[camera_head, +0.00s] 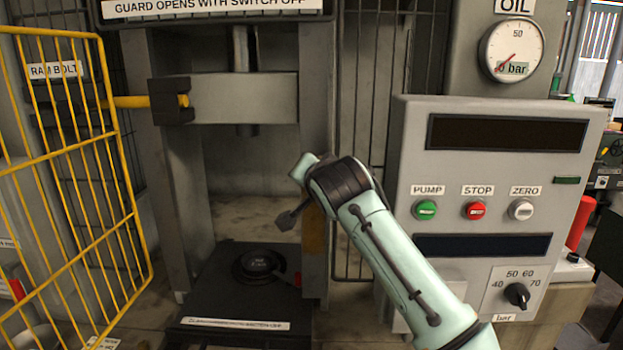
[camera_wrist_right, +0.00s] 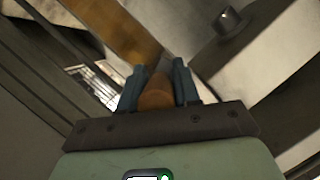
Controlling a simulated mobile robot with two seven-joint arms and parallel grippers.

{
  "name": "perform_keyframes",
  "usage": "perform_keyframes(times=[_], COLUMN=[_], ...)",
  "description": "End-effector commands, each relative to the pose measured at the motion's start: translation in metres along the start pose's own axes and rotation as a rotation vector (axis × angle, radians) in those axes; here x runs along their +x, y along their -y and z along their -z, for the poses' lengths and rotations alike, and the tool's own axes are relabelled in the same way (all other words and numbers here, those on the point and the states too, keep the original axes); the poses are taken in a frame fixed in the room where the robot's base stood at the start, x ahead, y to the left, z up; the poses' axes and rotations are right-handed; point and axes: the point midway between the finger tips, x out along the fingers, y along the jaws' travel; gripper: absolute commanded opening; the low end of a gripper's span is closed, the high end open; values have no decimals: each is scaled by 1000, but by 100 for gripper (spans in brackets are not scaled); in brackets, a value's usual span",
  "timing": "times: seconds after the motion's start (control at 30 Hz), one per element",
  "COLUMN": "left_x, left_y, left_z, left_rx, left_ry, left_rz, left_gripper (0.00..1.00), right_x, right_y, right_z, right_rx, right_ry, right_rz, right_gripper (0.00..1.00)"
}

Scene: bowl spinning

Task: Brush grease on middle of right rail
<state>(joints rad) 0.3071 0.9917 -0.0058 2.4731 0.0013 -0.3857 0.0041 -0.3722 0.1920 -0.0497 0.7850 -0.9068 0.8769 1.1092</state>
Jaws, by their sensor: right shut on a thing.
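My right gripper (camera_wrist_right: 158,76) shows in the right wrist view with its two blue-grey fingers shut on a brown, rounded handle (camera_wrist_right: 157,96). I take the handle to be the brush's; its bristles are hidden. In the head view my right arm comes in from the lower right and ends in front of the press's right column, with the gripper mostly hidden. The right rail (camera_head: 314,236) is a brownish strip low on that column, partly behind my arm. A brown strip also crosses the upper left of the wrist view. I cannot tell whether the brush touches the rail. My left gripper is out of view.
The yellow mesh guard (camera_head: 75,170) stands open at the left. A black plate (camera_head: 215,300) with a round dark piece (camera_head: 258,264) lies between the press columns. A control panel (camera_head: 490,170) with buttons and a knob stands close at the right, behind my forearm.

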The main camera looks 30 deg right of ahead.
Motion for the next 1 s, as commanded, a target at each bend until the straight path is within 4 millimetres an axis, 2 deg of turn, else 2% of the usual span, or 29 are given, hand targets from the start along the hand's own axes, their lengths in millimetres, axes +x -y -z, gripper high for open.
perform_keyframes(times=[0.37,1.0], left_x=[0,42], left_y=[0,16], left_z=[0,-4], left_rx=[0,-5], left_ry=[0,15], left_rz=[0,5], left_gripper=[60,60], right_x=[-2,-60], right_y=[1,1], right_z=[1,-24], right_rx=[-1,-1], right_ry=[-1,1], right_rz=[0,3], right_gripper=[0,0])
